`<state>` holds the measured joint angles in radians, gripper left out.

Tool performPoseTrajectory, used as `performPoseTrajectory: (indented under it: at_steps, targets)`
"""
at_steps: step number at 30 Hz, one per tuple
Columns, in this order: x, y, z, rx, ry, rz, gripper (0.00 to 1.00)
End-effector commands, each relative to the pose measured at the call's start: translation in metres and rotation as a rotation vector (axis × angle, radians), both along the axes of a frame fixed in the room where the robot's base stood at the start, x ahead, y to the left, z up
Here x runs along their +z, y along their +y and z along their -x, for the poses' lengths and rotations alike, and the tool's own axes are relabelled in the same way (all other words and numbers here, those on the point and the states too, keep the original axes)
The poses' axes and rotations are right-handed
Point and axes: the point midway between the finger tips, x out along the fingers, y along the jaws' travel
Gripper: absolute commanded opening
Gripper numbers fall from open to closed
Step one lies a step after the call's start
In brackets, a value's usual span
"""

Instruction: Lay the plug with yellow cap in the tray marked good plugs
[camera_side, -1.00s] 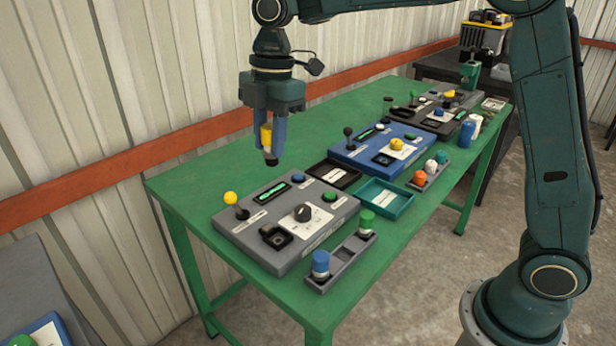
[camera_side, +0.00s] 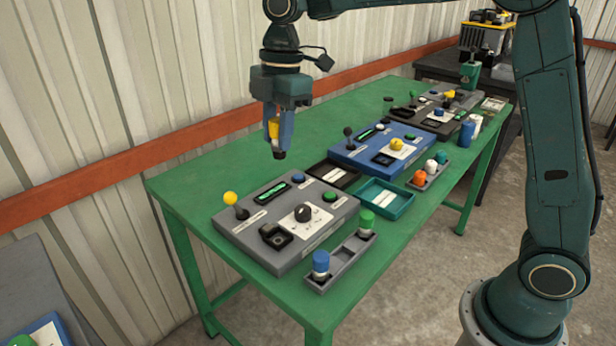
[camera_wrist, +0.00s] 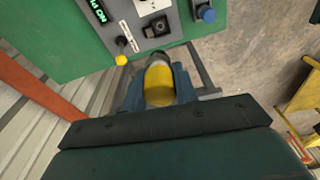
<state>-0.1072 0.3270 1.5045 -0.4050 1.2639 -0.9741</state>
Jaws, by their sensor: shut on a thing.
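My gripper (camera_side: 279,136) is shut on the plug with yellow cap (camera_side: 273,130) and holds it in the air above the table. The plug's dark lower end (camera_side: 279,153) points down below the fingers. In the wrist view the yellow cap (camera_wrist: 160,86) sits between the fingers. A teal tray (camera_side: 376,210) and a black tray (camera_side: 318,176) lie on the table to the right of and lower than my gripper. Each has a pale label inside, too small to read, so I cannot tell which is marked good plugs.
A grey control panel (camera_side: 250,228) with a yellow-knobbed lever (camera_side: 230,198) stands below my gripper. A blue panel (camera_side: 352,152) stands beyond the trays. Grey holders with blue (camera_side: 320,262), green (camera_side: 366,219) and orange plugs (camera_side: 420,177) line the front edge of the green table (camera_side: 190,180).

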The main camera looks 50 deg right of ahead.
Motion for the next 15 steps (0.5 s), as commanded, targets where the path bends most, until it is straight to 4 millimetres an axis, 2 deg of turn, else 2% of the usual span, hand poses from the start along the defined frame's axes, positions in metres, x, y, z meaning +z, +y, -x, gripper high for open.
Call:
performPoseTrajectory:
  at_steps: [5,15]
  targets:
    - [-0.003,-0.04,-0.002,-0.186,0.002,-0.002,0.06]
    - [-0.011,-0.145,0.011,-0.686,0.006,-0.003,0.06]
